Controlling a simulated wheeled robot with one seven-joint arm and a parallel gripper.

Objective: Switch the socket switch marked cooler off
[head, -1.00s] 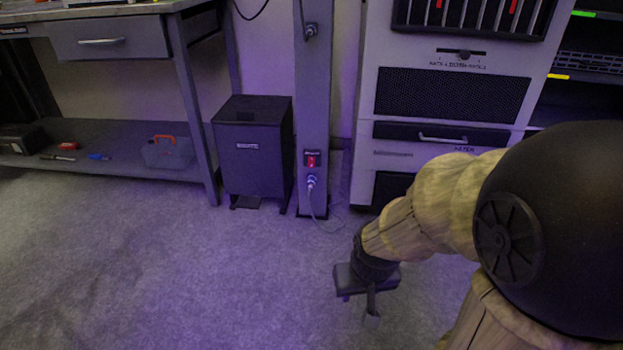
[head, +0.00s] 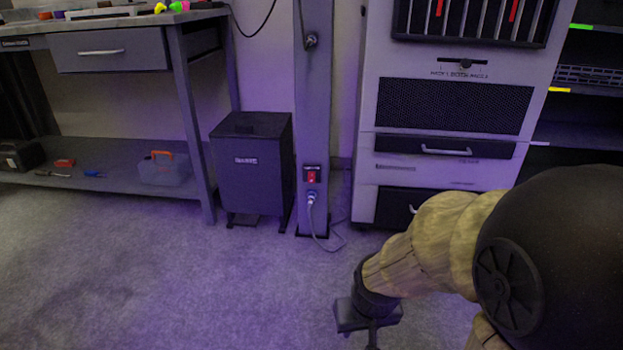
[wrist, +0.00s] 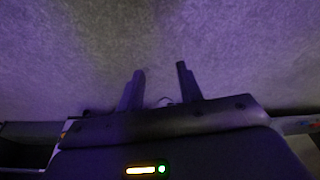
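A red socket switch (head: 311,177) sits low on the front of a grey upright post (head: 314,110). A small dark label is above it, too small to read, so I cannot tell whether it says cooler. I cannot tell the rocker's position. A plug (head: 311,198) with a grey cable sits in the socket just below the switch. My gripper (head: 373,338) is low over the carpet, right of the post and well apart from the switch. In the wrist view its two fingers (wrist: 161,88) stand apart with nothing seen held between them.
A dark box-shaped unit (head: 252,165) stands left of the post. A white cabinet (head: 366,150) with drawers stands to its right. A workbench (head: 190,120) with a lower shelf and toolbox (head: 165,170) is at left. The carpet (head: 180,290) in front is clear.

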